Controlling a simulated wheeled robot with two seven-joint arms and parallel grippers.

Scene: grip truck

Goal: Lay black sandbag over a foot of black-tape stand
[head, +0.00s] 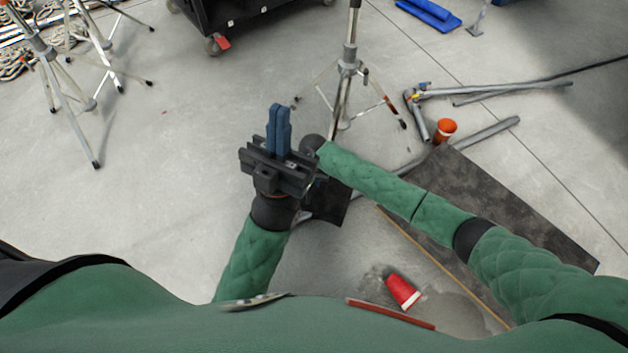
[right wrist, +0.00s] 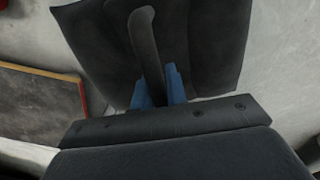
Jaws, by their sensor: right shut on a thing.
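The black sandbag (head: 328,204) shows below my grippers in the head view, partly hidden by my left gripper and right arm. In the right wrist view the sandbag (right wrist: 205,45) fills the top middle, and my right gripper (right wrist: 160,88) is shut on its upright strap handle (right wrist: 148,50). In the head view the right gripper's fingers are hidden. My left gripper (head: 278,130) points up the picture, its blue fingers together and empty. A silver stand (head: 348,75) with spread legs stands beyond my grippers. Two more stands (head: 60,72) are at the upper left. I cannot make out which has black tape.
A dark board (head: 500,205) lies under my right arm. A black wheeled case (head: 255,15) stands at the top. The floor left of my grippers is clear.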

